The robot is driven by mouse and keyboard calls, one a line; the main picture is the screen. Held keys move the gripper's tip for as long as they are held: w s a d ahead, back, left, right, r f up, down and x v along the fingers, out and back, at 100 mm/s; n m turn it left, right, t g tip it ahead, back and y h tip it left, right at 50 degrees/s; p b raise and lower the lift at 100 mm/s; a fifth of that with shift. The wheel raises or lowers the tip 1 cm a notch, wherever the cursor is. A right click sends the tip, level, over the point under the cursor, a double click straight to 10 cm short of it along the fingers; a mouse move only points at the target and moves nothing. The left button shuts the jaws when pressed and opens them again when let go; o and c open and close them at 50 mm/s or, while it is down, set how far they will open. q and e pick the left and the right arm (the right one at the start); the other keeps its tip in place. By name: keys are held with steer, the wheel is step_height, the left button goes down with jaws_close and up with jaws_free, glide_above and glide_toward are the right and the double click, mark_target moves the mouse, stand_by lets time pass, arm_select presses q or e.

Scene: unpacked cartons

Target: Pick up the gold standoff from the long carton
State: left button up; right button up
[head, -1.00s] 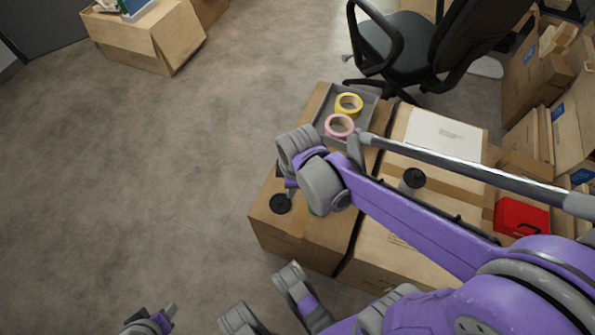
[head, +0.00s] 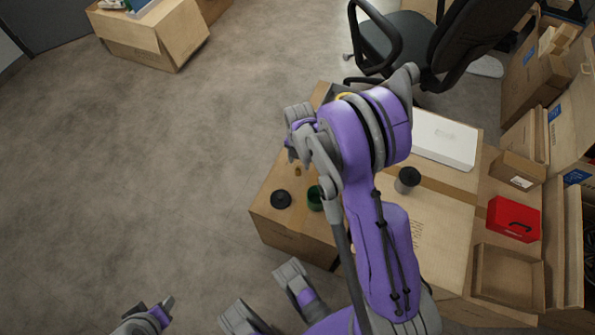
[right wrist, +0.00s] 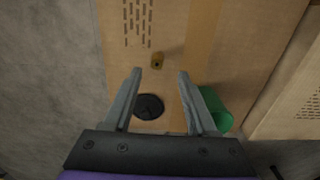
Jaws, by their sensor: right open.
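The gold standoff (head: 298,171) is a small piece on top of the long carton (head: 275,227). In the right wrist view the standoff (right wrist: 158,60) shows just beyond the fingertips, roughly centred between them. My right gripper (right wrist: 160,73) is open and empty, pointing down over the carton (right wrist: 172,25). In the head view the right gripper (head: 292,156) is above the carton near the standoff, partly hidden by my own wrist. Part of my left gripper (head: 154,314) shows at the bottom left, away from the carton; its opening cannot be made out.
A black disc (head: 281,199) and a green cup (head: 315,198) stand on the same carton near the standoff. My arm covers most of the tray with the tape rolls. A grey cup with a black top (head: 407,180) and a red box (head: 513,219) are to the right.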

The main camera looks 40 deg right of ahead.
mark_target(298, 169)
steer(key=f, duration=0.2)
steer(key=f+b, duration=0.1)
steer(key=f, duration=0.1)
steer(key=f+b, duration=0.1)
steer(key=f, duration=0.1)
steer(key=shift+w, duration=0.25)
jaws_close()
